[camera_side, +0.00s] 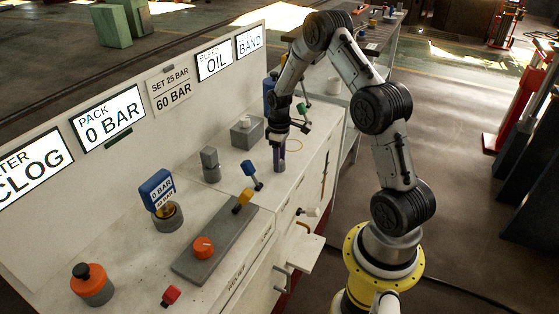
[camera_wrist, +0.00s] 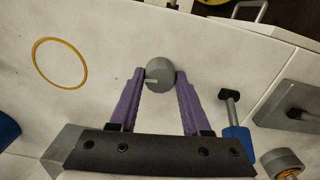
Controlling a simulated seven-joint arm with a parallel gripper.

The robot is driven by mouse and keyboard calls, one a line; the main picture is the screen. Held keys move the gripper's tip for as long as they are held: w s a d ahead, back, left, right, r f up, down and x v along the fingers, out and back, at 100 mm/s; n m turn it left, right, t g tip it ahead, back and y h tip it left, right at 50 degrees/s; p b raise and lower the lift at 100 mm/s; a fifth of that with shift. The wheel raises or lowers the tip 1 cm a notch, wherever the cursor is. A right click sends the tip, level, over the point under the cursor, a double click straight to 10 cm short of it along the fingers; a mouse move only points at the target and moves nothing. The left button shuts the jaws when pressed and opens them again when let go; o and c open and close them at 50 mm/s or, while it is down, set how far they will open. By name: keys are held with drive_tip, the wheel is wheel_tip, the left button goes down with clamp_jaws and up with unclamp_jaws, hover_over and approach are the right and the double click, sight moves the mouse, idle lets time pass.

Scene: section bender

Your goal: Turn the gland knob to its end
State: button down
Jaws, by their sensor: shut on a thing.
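The gland knob appears to be the round grey knob (camera_wrist: 158,70) with a pale pointer line, at the upper middle of the wrist view. The line points to the left there. My gripper (camera_wrist: 160,82) has its two purple fingers on either side of the knob, with the tips shut on it. In the side view my gripper (camera_side: 280,163) points down at the far part of the white bench, and the knob is mostly hidden by the fingers.
A blue-handled lever (camera_side: 252,174) stands close to my gripper; it also shows in the wrist view (camera_wrist: 236,138). A yellow ring (camera_wrist: 60,62) lies flat on the bench. A grey block (camera_side: 246,133) is nearby. An orange knob (camera_side: 203,248) sits on a grey plate nearer the camera.

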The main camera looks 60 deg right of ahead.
drive_tip(key=m, duration=0.6)
drive_tip(key=shift+r, duration=0.1)
drive_tip(key=m, duration=0.7)
idle(0.4)
drive_tip(key=shift+c, duration=1.8)
unclamp_jaws()
wheel_tip(320, 180, up, 14)
